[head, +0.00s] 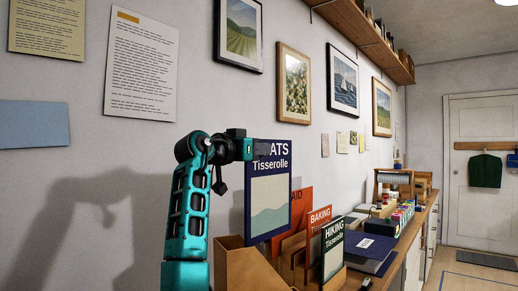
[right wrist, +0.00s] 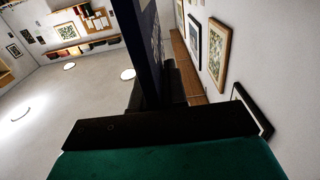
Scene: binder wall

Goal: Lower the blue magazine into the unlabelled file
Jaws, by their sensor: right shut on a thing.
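My right gripper (head: 247,148) is shut on the top edge of the blue magazine (head: 268,182), which reads "...ATS Tisserolle" above a pale landscape picture. The magazine hangs upright; my gripper covers part of its title. In the right wrist view the magazine (right wrist: 142,45) shows nearly edge-on, running away from the dark gripper. A brown, open-topped file (head: 245,266) stands at the bottom of the head view, just below the magazine. I cannot tell whether the magazine's lower edge is inside it, and no label shows on its visible sides. My left gripper is out of view.
Beside the file are an orange magazine (head: 303,205), a red "BAKING" one (head: 318,232) and a dark green "HIKING" one (head: 333,250). A dark blue binder (head: 370,247) lies flat farther right. The wall with pictures is close behind.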

